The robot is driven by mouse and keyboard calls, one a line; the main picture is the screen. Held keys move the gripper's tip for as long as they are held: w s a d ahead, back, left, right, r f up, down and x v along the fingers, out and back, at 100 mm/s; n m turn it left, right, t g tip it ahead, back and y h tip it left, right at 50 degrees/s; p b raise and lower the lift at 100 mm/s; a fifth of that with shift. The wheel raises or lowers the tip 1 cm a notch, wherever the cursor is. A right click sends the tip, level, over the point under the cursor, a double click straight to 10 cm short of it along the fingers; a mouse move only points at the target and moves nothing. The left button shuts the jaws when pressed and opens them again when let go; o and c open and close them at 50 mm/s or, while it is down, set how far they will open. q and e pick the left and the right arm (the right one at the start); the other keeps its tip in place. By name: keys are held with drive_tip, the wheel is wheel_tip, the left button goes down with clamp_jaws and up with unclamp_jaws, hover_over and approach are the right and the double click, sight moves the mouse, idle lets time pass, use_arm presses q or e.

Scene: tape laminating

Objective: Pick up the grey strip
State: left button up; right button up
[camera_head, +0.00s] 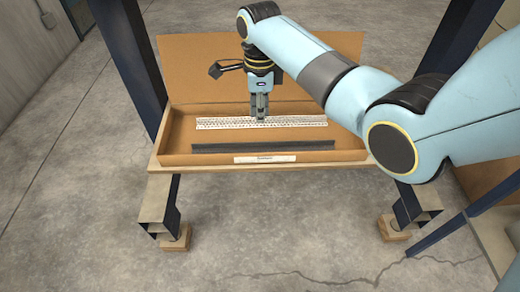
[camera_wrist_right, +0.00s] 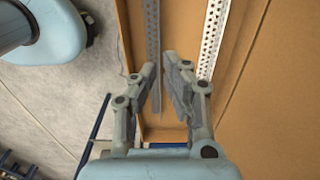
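The dark grey strip (camera_head: 263,146) lies along the front part of a shallow cardboard box, parallel to its front wall. A pale perforated strip (camera_head: 215,123) lies behind it. My right gripper (camera_head: 260,116) points down over the pale strip in the head view and hides a little of it. In the right wrist view, its fingers (camera_wrist_right: 160,68) are apart with nothing held. One strip (camera_wrist_right: 152,30) runs through the line of the gap between them, and a perforated strip (camera_wrist_right: 214,35) lies to the right. I cannot tell the fingertips' exact height. My left gripper is out of view.
The cardboard box (camera_head: 180,157) has low walls and a raised back flap (camera_head: 200,60). A white label (camera_head: 265,159) is on its front. Dark blue posts (camera_head: 128,55) stand on both sides. Concrete floor (camera_head: 270,230) lies in front.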

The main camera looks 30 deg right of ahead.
drive_tip(key=b, duration=0.2)
hover_over(264, 148)
drive_tip(key=w, duration=0.1)
drive_tip(key=f, duration=0.5)
drive_tip(key=shift+a+f, duration=0.3)
drive_tip(key=shift+a, duration=0.1)
wheel_tip(264, 148, down, 5)
drive_tip(key=shift+s+d+f+b, duration=0.1)
drive_tip(key=shift+f+b, duration=0.05)
drive_tip(key=shift+b, duration=1.05)
drive_tip(key=shift+c, duration=0.3)
clamp_jaws()
